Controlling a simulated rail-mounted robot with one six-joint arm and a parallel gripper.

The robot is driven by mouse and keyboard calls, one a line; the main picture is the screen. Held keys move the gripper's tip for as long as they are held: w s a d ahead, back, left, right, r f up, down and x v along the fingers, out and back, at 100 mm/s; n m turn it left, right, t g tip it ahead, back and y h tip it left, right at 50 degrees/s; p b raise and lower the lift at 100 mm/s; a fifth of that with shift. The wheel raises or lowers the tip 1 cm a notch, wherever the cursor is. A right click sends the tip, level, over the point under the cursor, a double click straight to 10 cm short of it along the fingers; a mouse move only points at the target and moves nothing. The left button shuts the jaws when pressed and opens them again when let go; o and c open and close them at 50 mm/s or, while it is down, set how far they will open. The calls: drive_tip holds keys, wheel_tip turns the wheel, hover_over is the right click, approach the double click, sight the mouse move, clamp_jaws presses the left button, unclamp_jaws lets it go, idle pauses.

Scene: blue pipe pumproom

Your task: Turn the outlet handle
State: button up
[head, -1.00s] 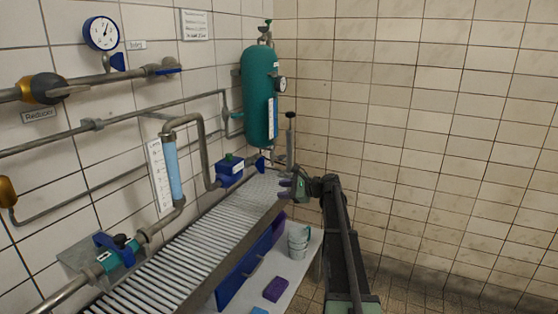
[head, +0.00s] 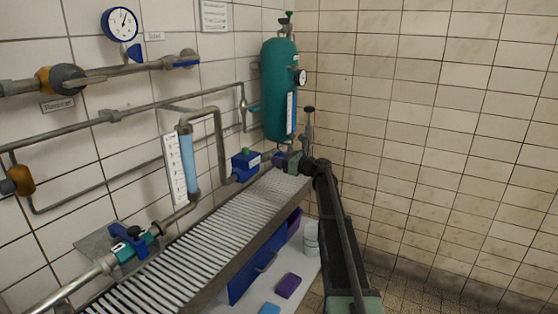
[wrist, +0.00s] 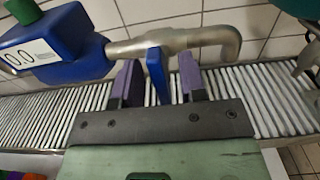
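In the wrist view, the blue outlet handle (wrist: 156,75) is a flat lever hanging in front of a metal outlet pipe (wrist: 200,42) that bends down at the right. My gripper (wrist: 160,80) has its two purple fingers on either side of the handle. A narrow gap shows on each side, so the fingers look open around it and not closed on it. In the head view, my gripper (head: 281,160) is just right of the blue meter box (head: 245,166), above the far end of the grate. The handle there is mostly hidden or too small to make out.
The blue box with a green cap (wrist: 48,45) stands close left of the fingers in the wrist view. A slatted grate (head: 215,235) runs below the pipes. A teal tank (head: 280,92) hangs on the wall behind my gripper. Open floor lies to the right.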

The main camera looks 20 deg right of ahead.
drive_tip(key=shift+w+a, duration=0.15)
drive_tip(key=shift+w, duration=0.05)
clamp_jaws()
idle(0.3)
drive_tip(key=shift+s+a+n, duration=0.1)
drive_tip(key=shift+s+n, duration=0.05)
drive_tip(key=shift+n, duration=2.65)
unclamp_jaws()
